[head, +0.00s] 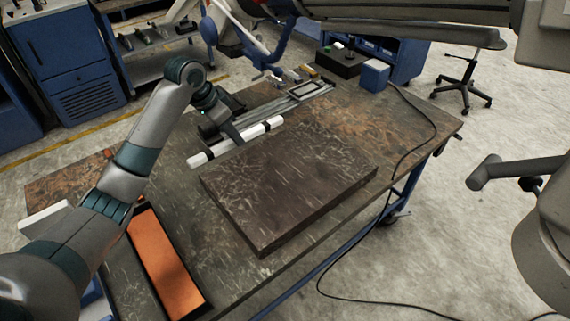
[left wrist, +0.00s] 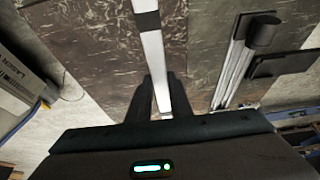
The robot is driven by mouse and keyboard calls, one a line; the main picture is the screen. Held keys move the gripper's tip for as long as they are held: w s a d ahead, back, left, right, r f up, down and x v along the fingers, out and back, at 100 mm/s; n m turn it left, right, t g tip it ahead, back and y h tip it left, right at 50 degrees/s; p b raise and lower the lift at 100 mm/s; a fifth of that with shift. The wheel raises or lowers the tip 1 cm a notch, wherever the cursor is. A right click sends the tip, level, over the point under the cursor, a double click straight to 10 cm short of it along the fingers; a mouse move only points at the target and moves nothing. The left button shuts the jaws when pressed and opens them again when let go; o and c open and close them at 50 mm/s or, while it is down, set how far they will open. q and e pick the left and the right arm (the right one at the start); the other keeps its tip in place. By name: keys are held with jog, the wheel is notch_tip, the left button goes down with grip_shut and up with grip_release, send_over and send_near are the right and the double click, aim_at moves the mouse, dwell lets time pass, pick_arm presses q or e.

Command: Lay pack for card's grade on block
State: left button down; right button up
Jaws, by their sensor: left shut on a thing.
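My left gripper (head: 238,138) is shut on a long white bar-shaped pack (head: 205,157) with dark bands. The pack lies crosswise near the far left edge of a dark, scratched block (head: 295,185); I cannot tell its exact height. In the left wrist view the white pack (left wrist: 156,62) runs between the two dark fingers (left wrist: 160,98). The block is a wide, flat slab on the worn workbench (head: 120,175), and its top is bare. I cannot make out a card with a readable grade. My right gripper is not in view.
An orange panel in a dark-framed tray (head: 165,262) lies at the near left. Metal rails (head: 285,103) and small parts lie behind the pack. A blue box (head: 375,75) stands at the back. A black cable (head: 425,125) runs over the bench's right side.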

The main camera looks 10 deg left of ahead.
pick_arm(q)
jog(key=w+d+f+p, duration=0.1)
jog(key=w+d+f, duration=0.1)
jog(key=w, duration=0.1)
jog(key=w+d+f+p, duration=0.1)
jog(key=w+d+f, duration=0.1)
jog(key=w+d, duration=0.1)
jog(key=w+d+f+p, duration=0.1)
jog(key=w+d+f, duration=0.1)
jog(key=w, duration=0.1)
jog(key=shift+d+f, duration=0.25)
jog(key=shift+f, duration=0.15)
jog(key=shift+f, duration=0.1)
notch_tip(320, 180, down, 3)
jog(key=shift+f+p, duration=0.15)
jog(key=shift+p, duration=0.85)
jog(key=shift+f, duration=0.25)
jog(key=shift+f, duration=0.15)
jog(key=c, duration=1.6)
grip_release()
jog(key=shift+s, duration=0.1)
